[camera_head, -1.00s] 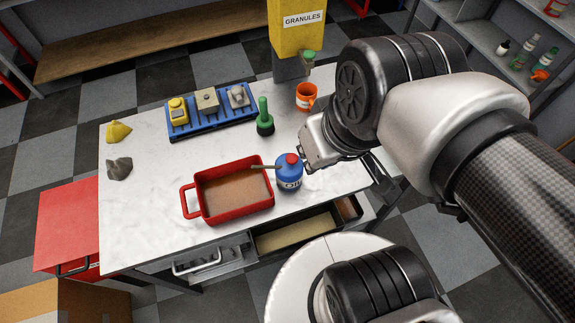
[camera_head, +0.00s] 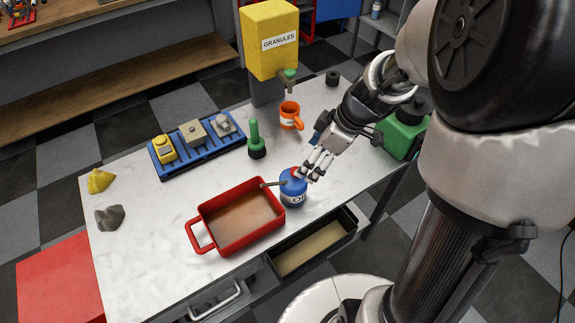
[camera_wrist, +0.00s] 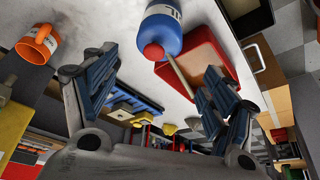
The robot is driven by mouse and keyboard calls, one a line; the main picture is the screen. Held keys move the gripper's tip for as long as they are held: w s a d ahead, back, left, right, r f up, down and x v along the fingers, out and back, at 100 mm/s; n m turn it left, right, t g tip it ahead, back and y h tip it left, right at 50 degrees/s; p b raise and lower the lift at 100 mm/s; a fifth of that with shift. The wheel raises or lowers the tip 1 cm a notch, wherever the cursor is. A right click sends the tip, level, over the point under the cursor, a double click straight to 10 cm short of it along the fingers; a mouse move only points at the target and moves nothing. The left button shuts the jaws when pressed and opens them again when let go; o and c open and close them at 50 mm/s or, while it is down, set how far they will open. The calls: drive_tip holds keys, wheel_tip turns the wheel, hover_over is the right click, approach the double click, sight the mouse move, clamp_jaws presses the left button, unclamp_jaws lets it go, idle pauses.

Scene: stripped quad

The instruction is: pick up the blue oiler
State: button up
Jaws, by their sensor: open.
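The blue oiler (camera_head: 293,190) stands upright on the white table, right beside the red tray. It has a red cap and a thin spout pointing left over the tray's rim. My gripper (camera_head: 316,165) is just right of and above the oiler, partly covering its top right side in the head view. In the wrist view the oiler (camera_wrist: 160,28) shows at the top middle, beyond and between the spread fingers of my gripper (camera_wrist: 155,100). The gripper is open and holds nothing. I cannot tell from the head view whether a finger touches the oiler.
The red tray (camera_head: 205,213) holds brown liquid. A green container (camera_head: 401,134) is at right. An open drawer (camera_head: 345,222) juts out in front.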

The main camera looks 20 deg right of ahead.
sight(293, 178)
drive_tip(key=shift+o, duration=0.9)
drive_tip(key=b+x, duration=0.2)
drive_tip(key=x, duration=0.6)
drive_tip(key=shift+f, duration=0.15)
drive_tip(key=b+x, duration=0.2)
drive_tip(key=x, duration=0.3)
drive_tip(key=shift+w+d+f, duration=0.1)
drive_tip(key=shift+f, duration=0.05)
drive_tip(key=shift+c, duration=0.6)
drive_tip(key=c, duration=1.3)
